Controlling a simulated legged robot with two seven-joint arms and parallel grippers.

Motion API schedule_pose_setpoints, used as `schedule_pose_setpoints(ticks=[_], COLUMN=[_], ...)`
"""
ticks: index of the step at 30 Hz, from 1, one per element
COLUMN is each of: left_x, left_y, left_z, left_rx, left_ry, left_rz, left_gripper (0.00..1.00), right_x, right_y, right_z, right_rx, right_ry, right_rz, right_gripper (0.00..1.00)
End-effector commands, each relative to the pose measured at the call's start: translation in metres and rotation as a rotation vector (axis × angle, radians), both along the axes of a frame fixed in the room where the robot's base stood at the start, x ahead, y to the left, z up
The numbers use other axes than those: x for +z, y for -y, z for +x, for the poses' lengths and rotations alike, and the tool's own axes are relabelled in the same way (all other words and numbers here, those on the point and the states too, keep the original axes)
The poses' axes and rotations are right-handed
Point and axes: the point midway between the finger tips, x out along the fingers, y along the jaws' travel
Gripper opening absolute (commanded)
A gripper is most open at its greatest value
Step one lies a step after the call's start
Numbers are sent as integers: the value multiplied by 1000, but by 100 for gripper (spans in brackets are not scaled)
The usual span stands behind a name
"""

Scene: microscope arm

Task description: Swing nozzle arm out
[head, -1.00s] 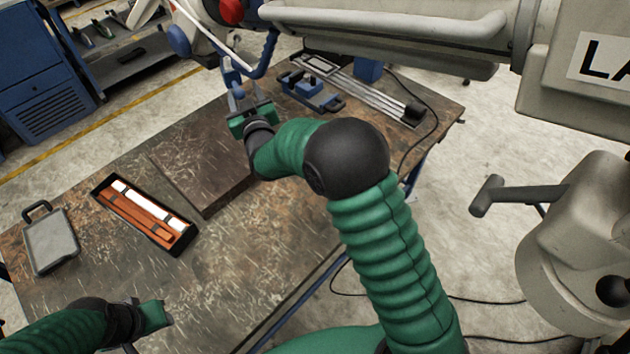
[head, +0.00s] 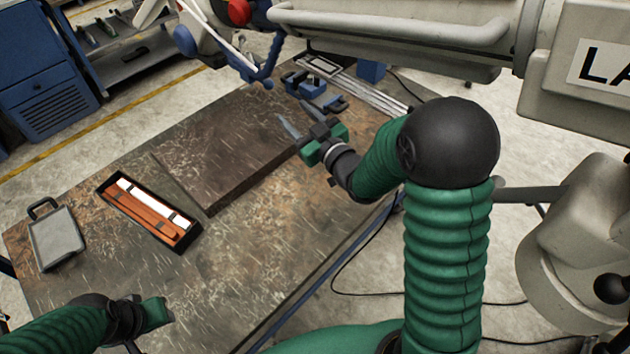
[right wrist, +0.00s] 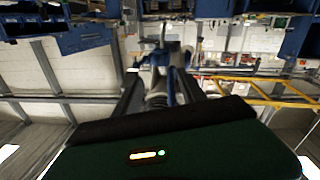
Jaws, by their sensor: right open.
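The beige jointed arm (head: 400,22) crosses the top of the head view from a large housing at the right. Its end at the upper left has a red knob (head: 238,12) and a blue handle (head: 270,68). My right gripper (head: 298,118) is open and empty above the table, below and right of the handle and apart from it. In the right wrist view a blue and white part (right wrist: 172,68) shows between the fingers, some way off. My left gripper (head: 158,312) is low at the left, over the table's near edge; its fingers do not show clearly.
On the table (head: 250,240) are a dark flat slab (head: 205,170), an open case with orange and white contents (head: 148,210), a grey clipboard-like case (head: 56,238) and blue tools (head: 312,88) at the back. A beige stand (head: 575,250) is at the right.

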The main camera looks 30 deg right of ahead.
Motion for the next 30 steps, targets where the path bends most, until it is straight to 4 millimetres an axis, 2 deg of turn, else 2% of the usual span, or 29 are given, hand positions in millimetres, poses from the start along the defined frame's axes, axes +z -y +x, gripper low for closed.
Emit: schedule_pose_setpoints(ticks=[3, 8, 12, 18, 24, 30], left_x=[-5, -4, -4, -5, -5, -5], left_y=[0, 0, 0, 0, 0, 0], left_z=[0, 0, 0, 0, 0, 0], left_rx=[-1, -1, -1, -1, 0, -1], left_ry=[0, 0, 0, 0, 0, 0], left_rz=[0, 0, 0, 0, 0, 0], left_gripper=[36, 36, 36, 36, 36, 36], right_x=[-3, -40, -69, -101, -117, -120], right_y=[5, 3, 2, -1, -3, -3], right_z=[-26, -32, -49, -79, -99, -103], right_rx=[-5, -75, -124, -175, -200, -205], right_ry=[-10, -233, -404, -610, -723, -742], right_rz=[0, -11, -11, -3, 6, 7], right_gripper=[48, 48, 48, 48, 48, 48])
